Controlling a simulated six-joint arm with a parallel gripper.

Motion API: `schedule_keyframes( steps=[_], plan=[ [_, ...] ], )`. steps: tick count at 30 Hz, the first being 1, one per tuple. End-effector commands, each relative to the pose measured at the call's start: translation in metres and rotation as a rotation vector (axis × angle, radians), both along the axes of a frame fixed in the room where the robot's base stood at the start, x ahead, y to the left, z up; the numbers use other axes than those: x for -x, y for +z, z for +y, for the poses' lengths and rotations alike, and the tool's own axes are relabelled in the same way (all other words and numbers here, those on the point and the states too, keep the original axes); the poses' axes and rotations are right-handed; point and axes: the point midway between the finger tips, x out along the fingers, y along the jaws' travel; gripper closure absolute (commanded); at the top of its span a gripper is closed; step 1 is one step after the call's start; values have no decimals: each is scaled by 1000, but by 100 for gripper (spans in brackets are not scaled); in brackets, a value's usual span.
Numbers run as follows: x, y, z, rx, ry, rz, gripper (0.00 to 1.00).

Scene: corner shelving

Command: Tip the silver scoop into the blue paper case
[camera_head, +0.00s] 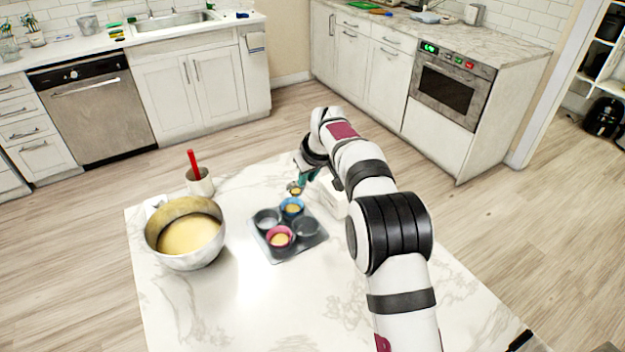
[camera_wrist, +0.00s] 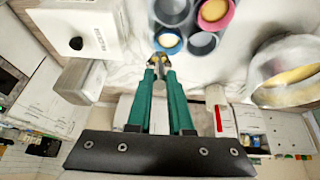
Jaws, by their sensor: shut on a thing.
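My gripper (camera_wrist: 161,72) has teal fingers shut on the silver scoop (camera_wrist: 156,60); it is partly hidden behind my wrist in the head view. The small scoop (camera_head: 294,189) shows some yellow and hangs just beyond the blue paper case (camera_head: 292,215). The blue case is at the far side of a dark tray (camera_head: 290,254) and shows yellow inside in the head view. In the wrist view the scoop's end is at the rim of the blue case (camera_wrist: 168,49). I cannot tell how far the scoop is tilted.
A pink case (camera_head: 280,229) with yellow batter and two dark cups (camera_head: 267,215) share the tray. A metal bowl (camera_head: 180,258) of batter stands left, with a white cup (camera_head: 200,185) holding a red handle behind it. A white box (camera_wrist: 75,18) stands beside my gripper. The front tabletop is clear.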

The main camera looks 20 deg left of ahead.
Motion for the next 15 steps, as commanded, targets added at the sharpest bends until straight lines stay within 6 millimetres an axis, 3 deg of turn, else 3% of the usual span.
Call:
schedule_keyframes(
  steps=[1, 9, 12, 15],
  plan=[
    [9, -1, 14, -4, -81, -2, 100],
    [40, 1, 73, -45, -584, -13, 100],
    [48, 5, 88, -56, -714, -18, 100],
    [50, 5, 92, -58, -759, -17, 100]
  ],
)
